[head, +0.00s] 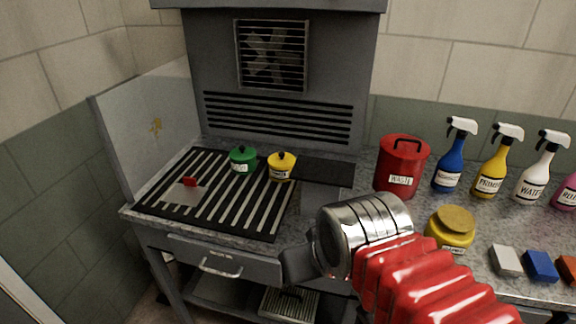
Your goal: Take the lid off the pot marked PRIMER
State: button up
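Two small lidded pots stand on the slatted grille at the left of the bench. The yellow pot (281,172) has a yellow lid (282,159) with a dark knob, seated on it. The green pot (242,165) beside it has its green lid (243,153) on too. Both have white labels too small to read, so I cannot tell from lettering which is marked PRIMER. My gripper (298,265) is a dark shape at the end of my red arm, in front of the bench edge, apart from the pots. Its fingers are not clear.
A red lidded waste bin (402,167), a yellow jar (450,230), several spray bottles, including a yellow one (490,170) reading PRIMER, and coloured blocks (541,265) stand right. A small plate with a red grip (190,182) lies on the grille. A vent hood (280,120) rises behind.

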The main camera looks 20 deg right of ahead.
aim_at(282, 160)
jog(key=k, duration=1.2)
jog(key=u, duration=0.2)
jog(key=i, duration=0.4)
jog(key=u, duration=0.55)
jog(key=i, duration=1.5)
jog(key=z, duration=0.55)
jog(key=i, duration=0.55)
jog(key=u, duration=0.05)
